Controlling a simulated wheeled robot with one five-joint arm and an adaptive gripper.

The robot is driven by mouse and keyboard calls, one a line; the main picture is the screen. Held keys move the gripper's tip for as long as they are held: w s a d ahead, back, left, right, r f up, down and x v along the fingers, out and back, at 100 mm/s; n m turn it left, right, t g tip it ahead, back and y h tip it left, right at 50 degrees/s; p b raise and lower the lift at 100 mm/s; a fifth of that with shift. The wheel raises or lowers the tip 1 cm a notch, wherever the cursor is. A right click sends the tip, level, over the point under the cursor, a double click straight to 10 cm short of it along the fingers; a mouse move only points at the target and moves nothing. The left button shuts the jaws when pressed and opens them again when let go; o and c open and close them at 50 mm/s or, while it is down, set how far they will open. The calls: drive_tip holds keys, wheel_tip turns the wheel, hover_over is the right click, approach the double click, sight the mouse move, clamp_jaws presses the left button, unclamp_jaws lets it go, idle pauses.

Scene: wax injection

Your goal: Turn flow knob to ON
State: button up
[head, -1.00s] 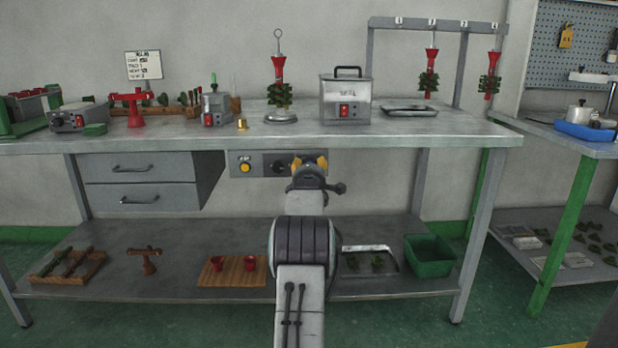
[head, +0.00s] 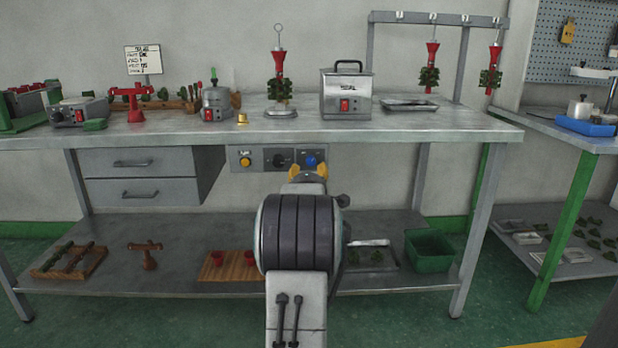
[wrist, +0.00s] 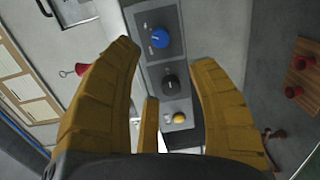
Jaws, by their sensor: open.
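A grey control panel (head: 262,168) hangs under the front edge of the workbench. It carries a blue knob (head: 311,161), a black knob (head: 279,160) and a yellow button (head: 245,161). The labels are too small to read, so I cannot tell which knob is the flow knob. In the wrist view the blue knob (wrist: 158,37) shows a pale pointer mark, with the black knob (wrist: 170,84) and the yellow button (wrist: 178,118) below it. My gripper (head: 308,172) is open and empty, just below the blue knob in the head view. Its yellow fingers (wrist: 165,58) frame the panel without visible contact.
The workbench top (head: 400,130) is above the panel, with a drawer unit (head: 137,178) to the left. A lower shelf (head: 195,232) holds a wooden board with red cups (head: 232,266) and a green bin (head: 428,254). Space right of the panel under the bench is clear.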

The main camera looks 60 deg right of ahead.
drive_tip(key=shift+s+a, duration=0.2)
drive_tip(key=shift+a, duration=0.15)
